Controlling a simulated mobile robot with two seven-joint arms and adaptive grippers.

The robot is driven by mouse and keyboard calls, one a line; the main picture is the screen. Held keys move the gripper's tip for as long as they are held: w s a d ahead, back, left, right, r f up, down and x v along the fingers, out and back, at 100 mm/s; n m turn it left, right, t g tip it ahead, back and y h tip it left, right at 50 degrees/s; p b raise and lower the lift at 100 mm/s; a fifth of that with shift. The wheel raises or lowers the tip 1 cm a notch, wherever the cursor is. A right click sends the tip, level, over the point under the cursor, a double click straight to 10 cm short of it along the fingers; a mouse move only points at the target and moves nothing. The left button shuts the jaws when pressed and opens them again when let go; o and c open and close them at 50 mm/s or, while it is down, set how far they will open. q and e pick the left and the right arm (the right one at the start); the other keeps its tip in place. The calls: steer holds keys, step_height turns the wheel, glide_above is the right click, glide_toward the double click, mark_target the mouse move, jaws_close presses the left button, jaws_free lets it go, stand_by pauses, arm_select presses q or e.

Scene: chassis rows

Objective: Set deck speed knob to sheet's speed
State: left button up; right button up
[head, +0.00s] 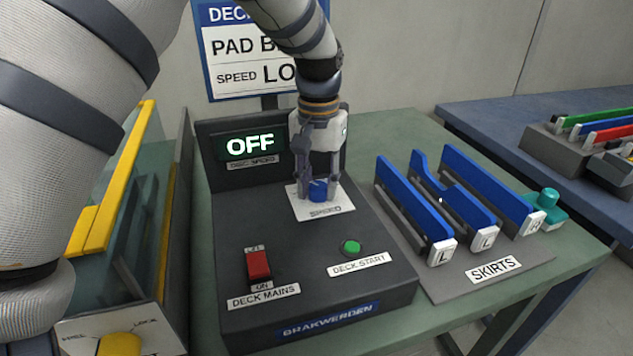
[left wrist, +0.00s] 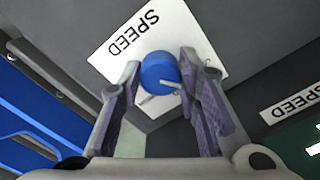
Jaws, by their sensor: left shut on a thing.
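The blue speed knob (head: 318,190) sits on a white plate marked SPEED on the dark deck console (head: 300,240). My left gripper (head: 318,192) comes down from above and is shut on the knob. In the left wrist view the knob (left wrist: 160,72) sits between the two fingertips, with a white pointer line on its face. The sheet (head: 235,50) stands behind, reading PAD B… and SPEED LO…; my left arm hides the rest. The display (head: 250,145) reads OFF. My right gripper is not in view.
The console's front has a red DECK MAINS rocker (head: 258,265) and a green DECK START button (head: 350,246). To the right, blue skirts (head: 410,205) stand in a rack beside a teal knob (head: 546,202). A yellow-edged unit (head: 100,220) stands at left.

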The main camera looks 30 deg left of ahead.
mark_target(318, 186)
arm_select(q)
steer(key=n, duration=0.4)
steer(key=shift+n, duration=0.6)
steer(key=o, duration=1.1)
steer(key=shift+o, duration=0.2)
step_height(318, 186, up, 12)
